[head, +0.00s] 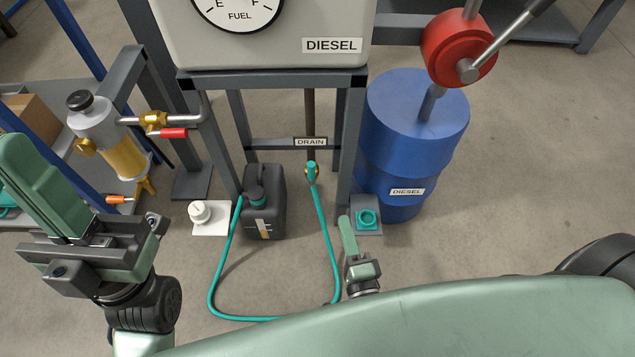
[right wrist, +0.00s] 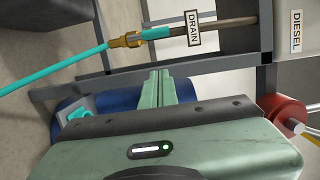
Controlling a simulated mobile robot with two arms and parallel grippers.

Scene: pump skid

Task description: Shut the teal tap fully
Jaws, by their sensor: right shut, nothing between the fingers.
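The teal tap (head: 311,172) is a teal handle on a brass valve at the foot of the drain pipe, under the diesel tank. In the right wrist view the teal handle (right wrist: 156,33) lies in line with the pipe, beside the brass body (right wrist: 127,41). A teal hose (head: 331,245) runs from it along the floor to a dark jerrycan (head: 265,208). My right gripper (head: 346,222) is shut and empty, in front of the tap and to its right, apart from it; its fingers show in the wrist view (right wrist: 160,74). My left gripper (head: 30,170) is at far left; its finger gap is unclear.
A blue diesel drum (head: 405,150) with a red pump (head: 458,50) stands right of the tank frame (head: 350,130). A teal ring-shaped piece (head: 367,218) sits on a grey plate by the frame leg. A white cap (head: 199,211) lies on a white plate, left.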

